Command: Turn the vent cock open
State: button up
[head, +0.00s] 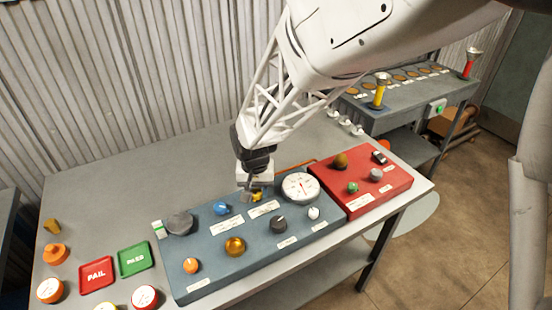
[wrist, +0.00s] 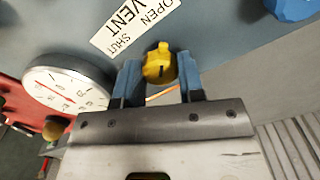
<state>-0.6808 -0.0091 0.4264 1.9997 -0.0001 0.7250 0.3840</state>
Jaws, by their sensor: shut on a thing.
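The vent cock is a small yellow knob (wrist: 159,68) with a nub and a dark slot. In the wrist view the nub points to the picture's top, towards the panel label (wrist: 135,24) reading OPEN, VENT, SHUT. The cock also shows in the head view (head: 257,197), partly hidden under my gripper, at the back of the blue-grey panel (head: 212,278). My gripper (wrist: 158,80) has its two blue fingers on either side of the cock and is shut on it. In the head view my gripper (head: 254,190) reaches down onto the panel from above.
A white gauge (head: 300,187) stands close right of the cock, and a blue knob (head: 221,208) close left. A dark knob (head: 278,225), brass knob (head: 235,246) and orange knob (head: 190,265) are nearer the front. A red panel (head: 350,205) adjoins on the right.

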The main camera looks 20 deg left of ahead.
aim_at(257, 192)
jog(key=o, duration=0.9)
jog(key=shift+r, duration=3.95)
